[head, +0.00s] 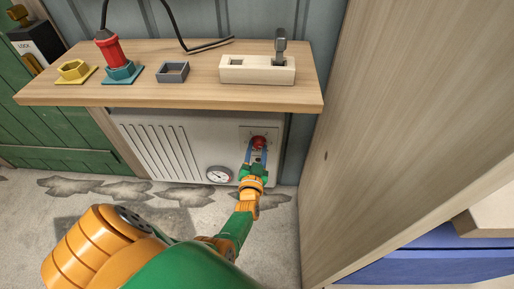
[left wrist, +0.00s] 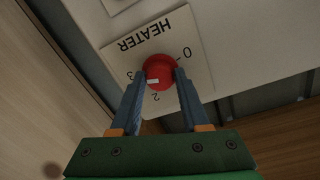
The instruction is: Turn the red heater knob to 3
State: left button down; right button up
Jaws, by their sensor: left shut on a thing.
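The red heater knob (head: 258,142) sits on a pale plate (head: 246,134) on the white heater under the shelf. In the left wrist view the knob (left wrist: 160,71) is round and red, with a small white mark at its lower left, facing between the printed 2 and 3. The plate (left wrist: 192,82) reads HEATER, with 0 at the right, 2 below and 3 at the left; a 1 is not visible. My left gripper (head: 257,151) has its blue fingers (left wrist: 160,76) on either side of the knob, shut on it. My right gripper is out of view.
A wooden shelf (head: 200,95) overhangs the heater, holding a wooden block (head: 240,75), a red plug-like part (head: 112,52) and small sockets. A round gauge (head: 219,175) is left of my gripper. A wooden panel (head: 400,110) stands close on the right.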

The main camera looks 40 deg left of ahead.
pick_arm(q)
jog(key=shift+c, duration=2)
grip_release()
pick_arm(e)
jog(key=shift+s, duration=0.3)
pick_arm(q)
jog(key=shift+s+d+r+p, duration=0.1)
jog(key=shift+s+p, duration=0.15)
jog(key=shift+p, duration=0.05)
jog(key=p+v, duration=0.2)
jog(key=v, duration=0.4)
jog(key=shift+s+d+p, duration=0.15)
jog(key=shift+s+p, duration=0.1)
jog(key=shift+p, duration=0.1)
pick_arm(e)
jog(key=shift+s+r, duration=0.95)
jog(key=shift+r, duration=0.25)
